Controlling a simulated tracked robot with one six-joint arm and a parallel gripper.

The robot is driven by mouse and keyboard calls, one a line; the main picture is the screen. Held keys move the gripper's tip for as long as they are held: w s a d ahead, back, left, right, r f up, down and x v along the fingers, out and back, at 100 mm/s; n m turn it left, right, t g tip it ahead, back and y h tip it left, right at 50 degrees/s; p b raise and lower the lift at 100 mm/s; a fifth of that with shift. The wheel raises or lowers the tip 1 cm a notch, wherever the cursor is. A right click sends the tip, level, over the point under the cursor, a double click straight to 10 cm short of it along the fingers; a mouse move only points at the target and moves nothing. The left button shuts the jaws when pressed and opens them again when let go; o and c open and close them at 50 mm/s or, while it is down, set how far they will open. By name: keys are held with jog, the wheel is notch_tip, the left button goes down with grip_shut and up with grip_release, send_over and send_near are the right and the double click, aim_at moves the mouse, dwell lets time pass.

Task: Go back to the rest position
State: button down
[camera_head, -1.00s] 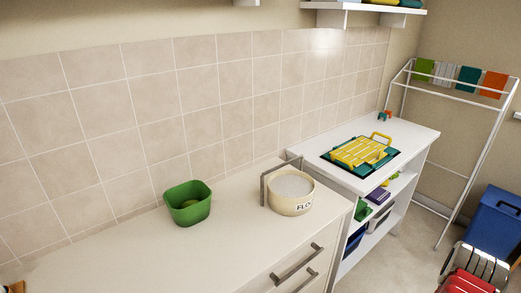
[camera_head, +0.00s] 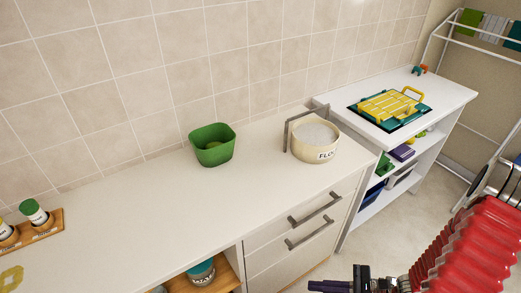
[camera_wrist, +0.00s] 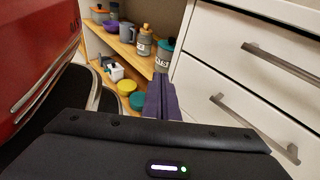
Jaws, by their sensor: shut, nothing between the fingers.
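My gripper (camera_head: 322,286) shows at the bottom edge of the head view, low in front of the drawers, at the end of my red-sleeved arm. In the wrist view its two purple-grey fingers (camera_wrist: 161,98) are together, with nothing held between them. The drawer front (camera_wrist: 245,75) with metal handles is to their right in that view. An open cupboard shelf (camera_wrist: 122,48) with jars, cups and bowls lies beyond them. Part of the gripper is cut off by the head view's lower edge.
On the white counter (camera_head: 150,205) stand a green bin (camera_head: 212,146), a flour pot (camera_head: 316,141) and a spice rack (camera_head: 45,228). A lower white unit (camera_head: 447,92) at right bears a yellow rack (camera_head: 390,105). A drying rack stands at the far right.

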jog(key=s+d+r+n+g+h, duration=0.1)
jog(key=d+r+n+g+h, duration=0.15)
jog(key=r+n+h, duration=0.45)
jog(key=s+d+r+n+g+h, duration=0.1)
jog(key=d+r+n+g+h, duration=0.15)
jog(key=r+n+h, duration=0.55)
jog(key=a+r+n+t, duration=0.2)
jog(key=a+r+t, duration=0.1)
jog(key=r, duration=0.6)
jog(key=a+r+n+t, duration=0.2)
jog(key=a+r+t, duration=0.1)
jog(key=r, duration=0.7)
jog(key=shift+w+a+r+n+t, duration=0.25)
jog(key=shift+w+n+t, duration=0.15)
jog(key=shift+t, duration=0.3)
jog(key=shift+s, duration=0.1)
